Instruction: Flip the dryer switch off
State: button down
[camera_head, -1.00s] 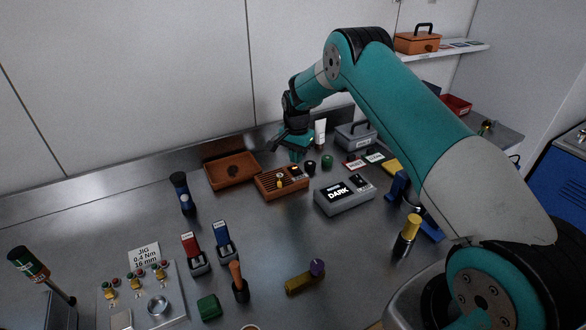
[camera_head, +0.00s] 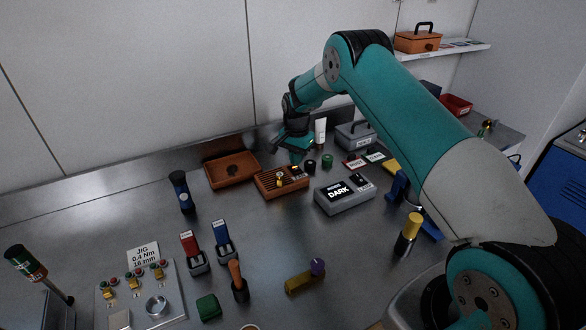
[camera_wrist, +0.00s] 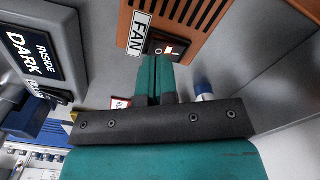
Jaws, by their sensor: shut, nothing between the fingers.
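The dryer is an orange box with a slotted grille (camera_head: 268,184) near the back of the bench; its slotted face also shows at the top of the wrist view (camera_wrist: 190,12). Beside the slots is a white FAN label (camera_wrist: 138,34) and a dark rocker switch (camera_wrist: 170,46) with a red part and white marks. My gripper (camera_head: 296,160) is above the box's right end. In the wrist view its teal fingers (camera_wrist: 157,60) are together and empty, with tips at the lower edge of the switch. The fingers hide part of it, and I cannot tell whether they touch.
A grey box with an INSIDE DARK display (camera_head: 345,198) stands right of the dryer. An orange tray (camera_head: 232,180) lies to its left. Small dark and green round items (camera_head: 327,161) and a white tube (camera_head: 320,131) stand close to my gripper.

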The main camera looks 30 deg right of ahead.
jog(key=shift+f+b, duration=0.85)
jog(key=shift+f, duration=0.25)
dwell(0.4)
jog(key=shift+r+p, duration=1.8)
jog(key=shift+r, duration=1.75)
